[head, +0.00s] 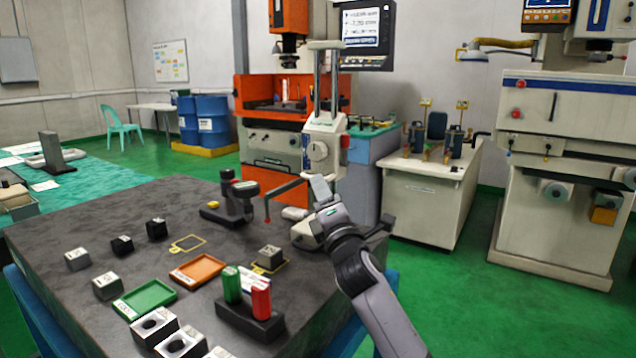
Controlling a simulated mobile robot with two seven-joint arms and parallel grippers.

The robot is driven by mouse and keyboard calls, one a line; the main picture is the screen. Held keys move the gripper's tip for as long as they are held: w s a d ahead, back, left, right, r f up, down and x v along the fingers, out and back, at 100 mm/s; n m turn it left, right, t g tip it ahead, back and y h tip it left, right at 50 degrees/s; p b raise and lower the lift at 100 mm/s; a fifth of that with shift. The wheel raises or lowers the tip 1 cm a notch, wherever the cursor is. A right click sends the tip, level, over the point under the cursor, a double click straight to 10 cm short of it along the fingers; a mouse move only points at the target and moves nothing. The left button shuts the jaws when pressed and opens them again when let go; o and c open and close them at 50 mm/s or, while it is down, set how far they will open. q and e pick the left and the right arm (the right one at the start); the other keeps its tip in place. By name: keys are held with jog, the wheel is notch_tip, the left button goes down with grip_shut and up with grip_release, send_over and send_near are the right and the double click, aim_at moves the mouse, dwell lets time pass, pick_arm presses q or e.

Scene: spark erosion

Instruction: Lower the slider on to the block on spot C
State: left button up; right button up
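The height gauge has a pale twin-rod column, with a white slider (324,142) partway up it. My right gripper (321,188) is just below the slider, in front of the gauge. Whether its fingers touch the gauge or are closed is unclear. My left gripper is out of view.
A black stand with a red knob (233,195) is at the back. An empty outlined spot (188,243), an orange tray (198,269), a green tray (145,298) and several blocks lie left and front. A black holder (250,322) carries green and red pieces.

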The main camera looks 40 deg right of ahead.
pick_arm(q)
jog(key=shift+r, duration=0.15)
pick_arm(e)
jog(key=shift+x, duration=1.45)
grip_shut()
notch_tip(320, 180, down, 7)
jog(key=b, duration=0.5)
jog(key=shift+r, duration=0.2)
jog(key=shift+f+b, duration=0.25)
jog(key=shift+b, duration=0.2)
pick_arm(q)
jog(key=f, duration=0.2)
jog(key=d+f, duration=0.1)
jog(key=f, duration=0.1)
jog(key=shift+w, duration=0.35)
